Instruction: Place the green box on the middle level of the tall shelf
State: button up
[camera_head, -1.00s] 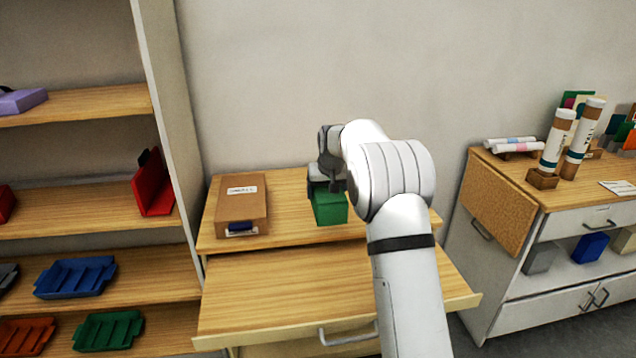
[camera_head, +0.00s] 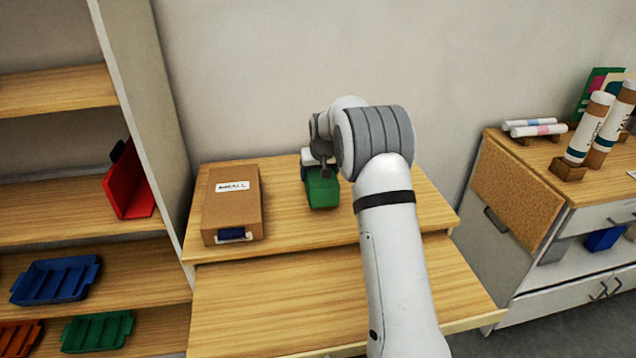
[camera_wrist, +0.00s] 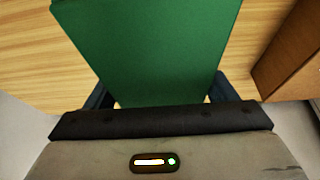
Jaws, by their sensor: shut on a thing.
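The green box (camera_head: 322,190) is over the back part of the wooden desk top, right of the brown carton. My gripper (camera_head: 320,168) is shut on it from above, and my arm hides part of its right side. In the wrist view the green box (camera_wrist: 150,50) fills the middle between my two dark fingers (camera_wrist: 160,98). I cannot tell whether the box touches the desk. The tall shelf (camera_head: 60,222) stands at the left, with several wooden levels; only part of it is in view.
A brown carton (camera_head: 232,200) with a blue tab lies on the desk (camera_head: 300,285). On the shelf are a red file holder (camera_head: 130,185), a blue tray (camera_head: 58,280) and a green tray (camera_head: 98,331). A cabinet with paper tubes (camera_head: 590,130) stands at the right.

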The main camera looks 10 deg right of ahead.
jog(key=shift+s+a+f, duration=0.1)
jog(key=shift+f, duration=1.8)
jog(key=shift+f, duration=0.15)
jog(key=o, duration=1)
jog(key=shift+o, duration=0.2)
